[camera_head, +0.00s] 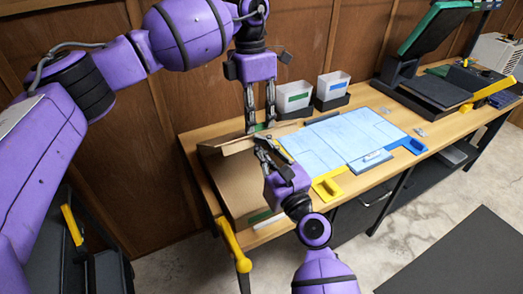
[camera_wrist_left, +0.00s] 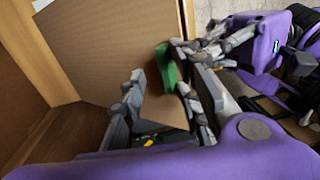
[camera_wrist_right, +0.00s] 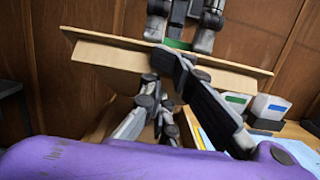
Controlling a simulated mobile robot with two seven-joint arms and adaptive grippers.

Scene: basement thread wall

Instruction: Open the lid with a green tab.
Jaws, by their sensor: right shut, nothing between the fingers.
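The cardboard box (camera_head: 232,187) stands at the table's left end. Its lid (camera_wrist_right: 110,52) shows as a tan flap, seen nearly edge-on in the right wrist view and tilted up from the box. The green tab (camera_wrist_left: 167,66) is on the lid's edge; it also shows in the right wrist view (camera_wrist_right: 178,43). My left gripper (camera_head: 259,122) points down with its fingers apart, one on each side of the tab; contact is unclear. My right gripper (camera_head: 268,146) is shut and empty close to the lid, just in front of and below the left one.
A black-and-green press (camera_head: 430,45) is at the far right. A yellow handle (camera_head: 230,238) hangs at the table's front left.

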